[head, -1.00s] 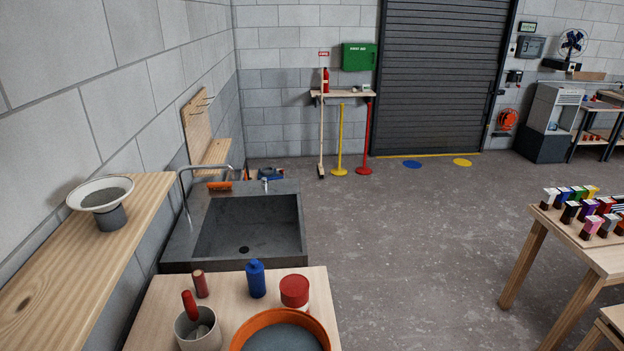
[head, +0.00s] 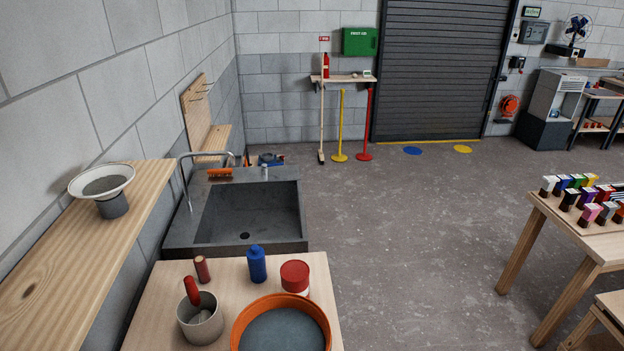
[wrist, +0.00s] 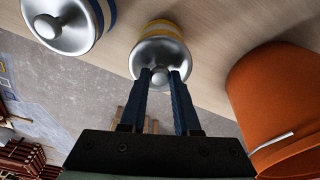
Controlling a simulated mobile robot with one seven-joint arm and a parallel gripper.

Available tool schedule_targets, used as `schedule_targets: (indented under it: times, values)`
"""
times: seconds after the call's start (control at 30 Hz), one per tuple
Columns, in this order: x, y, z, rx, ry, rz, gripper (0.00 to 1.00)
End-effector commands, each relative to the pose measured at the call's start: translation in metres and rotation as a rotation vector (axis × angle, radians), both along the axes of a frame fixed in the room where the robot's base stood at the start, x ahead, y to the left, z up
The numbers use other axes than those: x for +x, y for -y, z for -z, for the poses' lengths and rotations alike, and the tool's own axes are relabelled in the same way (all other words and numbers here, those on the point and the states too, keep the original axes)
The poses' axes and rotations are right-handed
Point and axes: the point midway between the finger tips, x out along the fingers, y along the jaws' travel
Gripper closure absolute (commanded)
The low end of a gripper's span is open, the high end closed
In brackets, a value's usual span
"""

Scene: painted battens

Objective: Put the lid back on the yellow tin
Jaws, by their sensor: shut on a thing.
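In the wrist view my gripper (wrist: 160,77) is shut on the knob of a silver lid (wrist: 149,54). The lid is over the top of the yellow tin (wrist: 162,27), of which only a short banded part of the side shows past it. The lid looks in line with the tin. I cannot tell whether it touches the rim all round or hangs slightly above it. The head view shows neither my gripper nor the yellow tin.
Wooden surface (wrist: 215,30) shows between. The head view shows a sink (head: 240,212) and a bench with a red-lidded tin (head: 295,272).

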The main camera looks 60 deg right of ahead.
Motion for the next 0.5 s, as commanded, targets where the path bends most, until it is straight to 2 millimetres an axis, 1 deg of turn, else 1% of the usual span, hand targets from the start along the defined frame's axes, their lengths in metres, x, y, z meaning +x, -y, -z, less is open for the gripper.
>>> schedule_targets:
  times: [0.37, 0.4, 0.47, 0.5]
  values:
    - [-0.0001, 0.0000, 0.0003, 0.000, 0.000, 0.000, 1.00]
    - [-0.0001, 0.0000, 0.0003, 0.000, 0.000, 0.000, 0.64]
    - [-0.0001, 0.0000, 0.0003, 0.000, 0.000, 0.000, 0.54]
    - [-0.0001, 0.0000, 0.0003, 0.000, 0.000, 0.000, 0.46]
